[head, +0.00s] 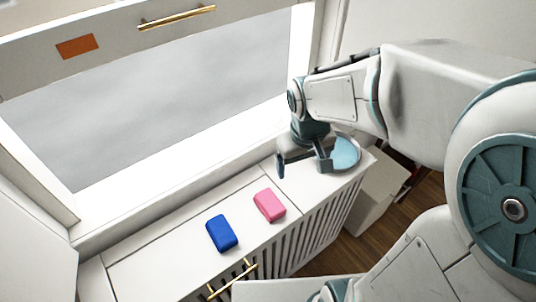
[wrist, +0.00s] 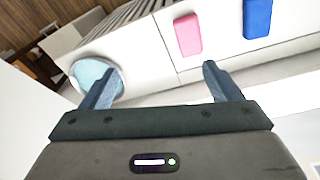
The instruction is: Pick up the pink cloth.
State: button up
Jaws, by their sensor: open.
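The pink cloth (head: 269,205) is a small folded block lying flat on the white cabinet top, to the right of a blue block in the head view. In the wrist view the pink cloth (wrist: 187,35) lies beyond the fingers, ahead of the right one. My gripper (head: 301,170) is open and empty over the cabinet's right part, beyond and to the right of the cloth. Its two spread fingers (wrist: 160,85) show in the wrist view with nothing between them but the white top.
The blue block (head: 221,233) lies close to the left of the pink cloth. A round light-blue dish (head: 345,152) sits at the cabinet's right end, beside my gripper. A window sill (head: 190,185) runs behind. The slatted front (head: 310,235) drops to a wooden floor.

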jog(key=w+a+f+n+g+b, duration=0.1)
jog(key=w+a+f, duration=0.15)
jog(key=f, duration=0.25)
jog(key=w+a+f+n+b, duration=0.1)
jog(key=w+a+f+n, duration=0.1)
jog(key=a+f, duration=0.25)
send_over(270, 202)
notch_tip(270, 202, down, 9)
jog(key=shift+w+d, duration=0.15)
jog(key=shift+s+f, duration=0.2)
jog(key=shift+f, duration=2.6)
jog(key=c, duration=1.1)
